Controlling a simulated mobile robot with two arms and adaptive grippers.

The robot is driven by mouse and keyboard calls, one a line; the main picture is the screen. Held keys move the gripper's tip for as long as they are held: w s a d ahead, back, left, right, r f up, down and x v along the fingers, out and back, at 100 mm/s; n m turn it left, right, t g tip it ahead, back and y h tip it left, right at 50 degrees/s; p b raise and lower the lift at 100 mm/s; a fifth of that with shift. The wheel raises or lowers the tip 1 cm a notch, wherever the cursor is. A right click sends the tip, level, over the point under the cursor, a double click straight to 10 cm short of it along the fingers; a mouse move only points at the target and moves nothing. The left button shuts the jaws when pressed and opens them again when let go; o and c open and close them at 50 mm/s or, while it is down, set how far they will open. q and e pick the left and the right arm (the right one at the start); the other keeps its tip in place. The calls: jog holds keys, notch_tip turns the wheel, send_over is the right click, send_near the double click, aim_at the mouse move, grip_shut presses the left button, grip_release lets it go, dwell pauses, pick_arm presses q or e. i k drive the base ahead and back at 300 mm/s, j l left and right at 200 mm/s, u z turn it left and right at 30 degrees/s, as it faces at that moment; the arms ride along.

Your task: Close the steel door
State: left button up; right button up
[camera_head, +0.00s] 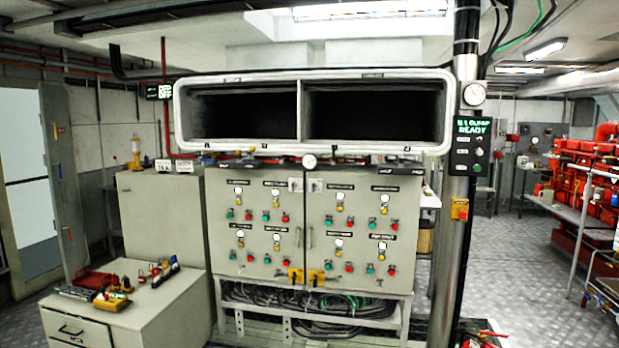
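A tall grey steel door (65,180) stands at the far left of the head view. It is seen at a steep angle, beside a bright, pale opening (24,165) with a dark horizontal bar. The door appears to stand open, but its far edge and hinges are hard to make out. Small fittings show on its face, one of them yellowish. The left frame edge cuts off part of the opening. Neither of my grippers is in view, so nothing shows touching the door.
A low grey cabinet (175,310) with tools on top stands at front left, near the door. A control cabinet (316,215) and a two-bay open housing (300,147) fill the middle. A steel column (455,270) stands right of them. Patterned floor (525,270) is open at right, before red machinery (590,185).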

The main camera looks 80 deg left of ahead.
aim_at(53, 102)
jog(key=u, duration=4.15)
jog(key=i, duration=0.65)
jog(key=i+j+u, duration=0.2)
jog(key=i+u, duration=0.2)
jog(key=i, duration=0.35)
jog(key=i+u, duration=0.45)
jog(key=i, duration=0.3)
jog(key=i+l+u, duration=0.4)
jog(key=i, duration=0.3)
jog(key=i+z, duration=0.2)
jog(key=i, duration=0.35)
jog(key=i+z, duration=0.2)
jog(key=i, duration=0.35)
jog(key=i+j+z, duration=0.2)
jog(key=i, duration=0.35)
jog(key=i+j+z, duration=0.2)
jog(key=i, duration=0.35)
jog(key=i+l+z, duration=0.3)
jog(key=i, duration=0.55)
jog(key=i+j+z, duration=0.1)
jog(key=i+z, duration=0.2)
jog(key=i, duration=0.55)
jog(key=i+j+z, duration=0.25)
jog(key=i, duration=0.55)
